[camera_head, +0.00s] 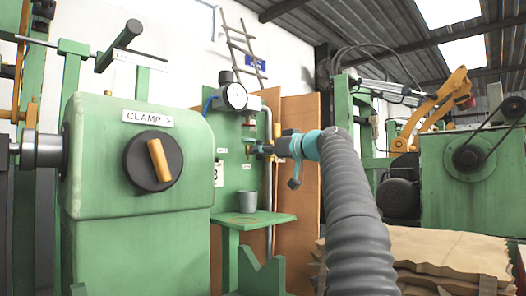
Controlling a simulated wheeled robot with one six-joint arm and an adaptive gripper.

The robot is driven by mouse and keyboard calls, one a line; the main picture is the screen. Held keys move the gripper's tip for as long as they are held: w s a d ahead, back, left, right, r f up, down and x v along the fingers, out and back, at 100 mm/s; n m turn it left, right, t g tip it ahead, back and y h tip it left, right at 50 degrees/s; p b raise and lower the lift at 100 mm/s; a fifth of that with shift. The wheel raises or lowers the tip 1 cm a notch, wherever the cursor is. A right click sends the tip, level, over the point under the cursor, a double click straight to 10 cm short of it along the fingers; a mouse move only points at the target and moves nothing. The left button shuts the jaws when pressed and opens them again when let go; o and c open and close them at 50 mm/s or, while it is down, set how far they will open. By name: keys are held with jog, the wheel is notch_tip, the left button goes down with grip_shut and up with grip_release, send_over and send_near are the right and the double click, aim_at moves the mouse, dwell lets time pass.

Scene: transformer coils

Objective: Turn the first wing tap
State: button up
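My gripper (272,147) reaches in from the right at the end of my grey ribbed arm. It points left at the green panel (232,178) behind the shelf. A small tap-like fitting (249,147) on that panel is right at my fingertips. It is too small to tell its wing shape, how far it is turned, or whether my fingers touch it. The fingers are seen side-on and partly overlap the fitting, so their opening is hidden. A grey cup (248,202) stands upright on the green shelf (252,220) below.
A green machine (100,200) with an orange-handled clamp knob (158,161) stands at the left front. A round gauge (233,96) is above the panel. A metal pipe (268,185) runs beside it. Stacked brown sheets (440,258) lie at the right.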

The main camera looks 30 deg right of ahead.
jog(key=v, duration=1.2)
jog(key=shift+w, duration=0.1)
